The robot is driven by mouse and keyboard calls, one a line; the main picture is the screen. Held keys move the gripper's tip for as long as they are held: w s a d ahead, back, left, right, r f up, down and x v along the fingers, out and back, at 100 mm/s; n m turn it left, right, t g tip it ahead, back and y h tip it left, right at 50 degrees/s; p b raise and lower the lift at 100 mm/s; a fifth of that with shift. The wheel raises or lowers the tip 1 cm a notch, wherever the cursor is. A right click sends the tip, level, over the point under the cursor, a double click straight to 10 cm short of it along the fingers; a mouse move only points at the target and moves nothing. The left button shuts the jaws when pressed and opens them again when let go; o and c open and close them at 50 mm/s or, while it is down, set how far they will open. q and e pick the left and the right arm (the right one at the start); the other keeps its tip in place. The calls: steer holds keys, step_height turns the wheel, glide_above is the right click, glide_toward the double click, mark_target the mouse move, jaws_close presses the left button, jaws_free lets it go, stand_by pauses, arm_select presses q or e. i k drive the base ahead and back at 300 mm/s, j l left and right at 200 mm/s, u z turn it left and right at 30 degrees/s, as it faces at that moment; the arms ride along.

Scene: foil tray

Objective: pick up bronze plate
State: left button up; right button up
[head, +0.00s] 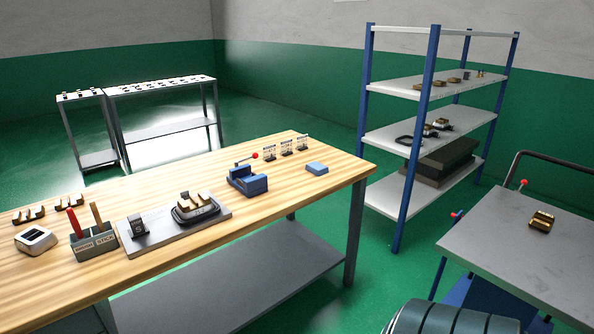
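No object is clearly a bronze plate. A small bronze-coloured piece (541,220) lies on the grey top of the cart (500,245) at the right. It looks like a block or stepped part, and its exact shape is too small to tell. Several small brown or bronze-coloured pieces (428,85) lie on an upper shelf of the rack. Other brown pieces (68,200) lie at the left of the wooden workbench. Neither of my grippers is in view.
The blue-post shelf rack (400,200) stands behind. Narrow tables (160,90) stand at the back left.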

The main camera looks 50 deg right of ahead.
mark_target(543, 220)
steer(key=z, duration=3.25)
steer(key=i+j+z, duration=0.15)
steer(key=i+j, duration=0.2)
steer(key=j, duration=0.1)
